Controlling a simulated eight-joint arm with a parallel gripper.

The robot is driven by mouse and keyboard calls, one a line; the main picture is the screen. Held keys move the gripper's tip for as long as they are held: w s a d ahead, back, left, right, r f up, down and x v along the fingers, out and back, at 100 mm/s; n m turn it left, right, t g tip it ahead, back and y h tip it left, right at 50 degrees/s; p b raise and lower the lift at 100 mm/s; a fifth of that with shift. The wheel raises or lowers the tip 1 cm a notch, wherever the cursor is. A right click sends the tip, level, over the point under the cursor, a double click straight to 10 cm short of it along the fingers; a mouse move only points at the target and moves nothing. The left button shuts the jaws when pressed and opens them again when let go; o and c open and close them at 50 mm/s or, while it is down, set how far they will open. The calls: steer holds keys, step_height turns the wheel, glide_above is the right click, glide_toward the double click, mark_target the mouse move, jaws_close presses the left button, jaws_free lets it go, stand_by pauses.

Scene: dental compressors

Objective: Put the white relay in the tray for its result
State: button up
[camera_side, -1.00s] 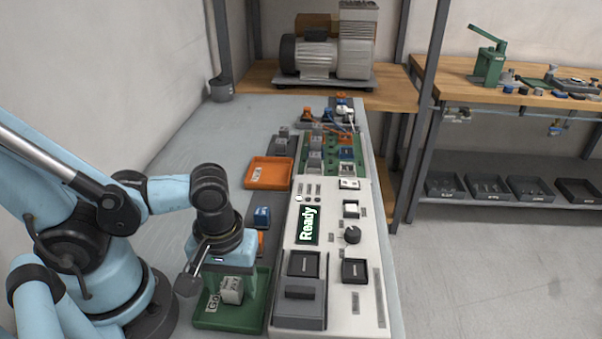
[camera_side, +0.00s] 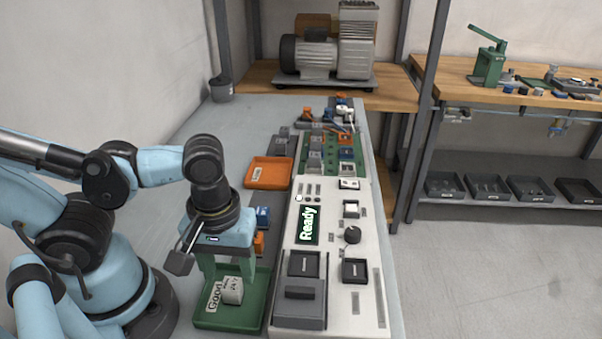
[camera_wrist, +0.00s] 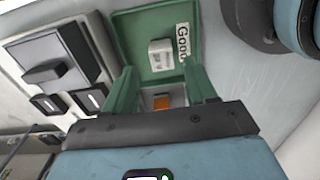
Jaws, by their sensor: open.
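The white relay (camera_side: 232,290) lies in the green tray (camera_side: 206,322), which carries a "Good" label. In the wrist view the relay (camera_wrist: 161,53) sits in the tray (camera_wrist: 124,31) beside that label, apart from the fingers. My gripper (camera_side: 228,284) is above the tray in the side view. Its green fingers (camera_wrist: 165,88) are spread, with nothing held between them. The tester (camera_side: 335,255) stands right of the tray, and its display reads "Ready".
An orange tray (camera_side: 250,181) lies farther back on the bench. Blue and orange relays (camera_side: 262,217) stand between the trays, close to my gripper. A green board (camera_side: 322,152) with several relays is behind the tester. Bare bench shows at the left.

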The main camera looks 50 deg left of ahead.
steer(key=shift+r, duration=0.8)
steer(key=w+a+r+m+t, duration=0.3)
steer(key=w+m, duration=0.1)
steer(key=w, duration=0.2)
steer(key=w+a+r+m+t, duration=0.3)
steer(key=w+a+m+t, duration=0.1)
steer(key=w, duration=0.3)
steer(key=shift+a+m, duration=0.2)
steer(key=shift+m, duration=0.3)
